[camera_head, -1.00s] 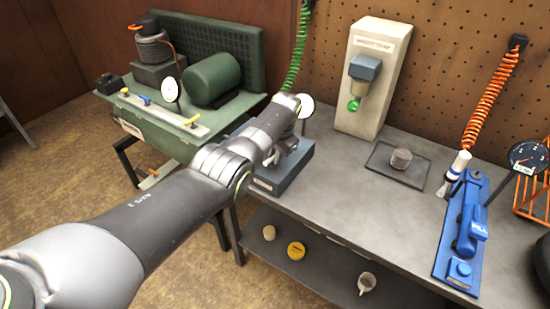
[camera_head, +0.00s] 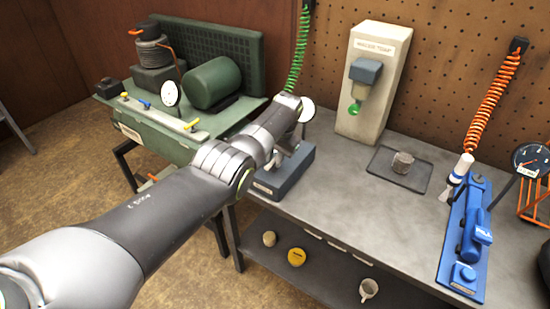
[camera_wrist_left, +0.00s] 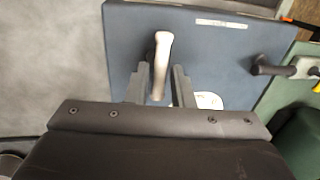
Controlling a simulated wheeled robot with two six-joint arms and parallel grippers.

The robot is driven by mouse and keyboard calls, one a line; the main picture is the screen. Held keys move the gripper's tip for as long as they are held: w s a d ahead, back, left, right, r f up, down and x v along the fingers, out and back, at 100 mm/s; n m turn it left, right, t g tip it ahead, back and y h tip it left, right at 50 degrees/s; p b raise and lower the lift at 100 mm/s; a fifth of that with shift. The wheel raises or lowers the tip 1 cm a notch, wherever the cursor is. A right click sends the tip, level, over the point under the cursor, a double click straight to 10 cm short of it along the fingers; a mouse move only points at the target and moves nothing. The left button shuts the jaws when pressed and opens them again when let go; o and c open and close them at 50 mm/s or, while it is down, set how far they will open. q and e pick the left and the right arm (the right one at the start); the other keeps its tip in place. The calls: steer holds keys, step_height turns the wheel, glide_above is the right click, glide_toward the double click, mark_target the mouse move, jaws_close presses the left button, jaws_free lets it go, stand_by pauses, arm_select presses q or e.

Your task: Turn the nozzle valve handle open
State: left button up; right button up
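A blue-grey block (camera_head: 290,176) sits at the left end of the grey bench; it also shows in the left wrist view (camera_wrist_left: 215,50) with a small white label. A pale handle (camera_wrist_left: 161,62) stands out from the block. My left gripper (camera_wrist_left: 158,86) is open, its two grey fingers on either side of the handle's lower part, with gaps visible. In the head view my left gripper (camera_head: 277,156) is over the block, largely hidden by my own arm. My right gripper is not in view.
A round gauge (camera_head: 306,110) stands behind the block. A green machine (camera_head: 170,130) is to the left. A cream dispenser (camera_head: 370,100), a dark tray (camera_head: 385,178) and a blue tool stand (camera_head: 462,240) are on the bench. Bare bench top lies right of the block.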

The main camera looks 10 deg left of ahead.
arm_select(q)
steer(key=shift+o, duration=1.1)
steer(key=shift+d+r, duration=0.1)
steer(key=shift+r, duration=0.25)
steer(key=s+d+r, duration=0.1)
steer(key=d+r, duration=0.2)
steer(key=r, duration=1.3)
steer(key=shift+r+b, duration=0.2)
steer(key=shift+b, duration=0.1)
steer(key=shift+s+f, duration=0.1)
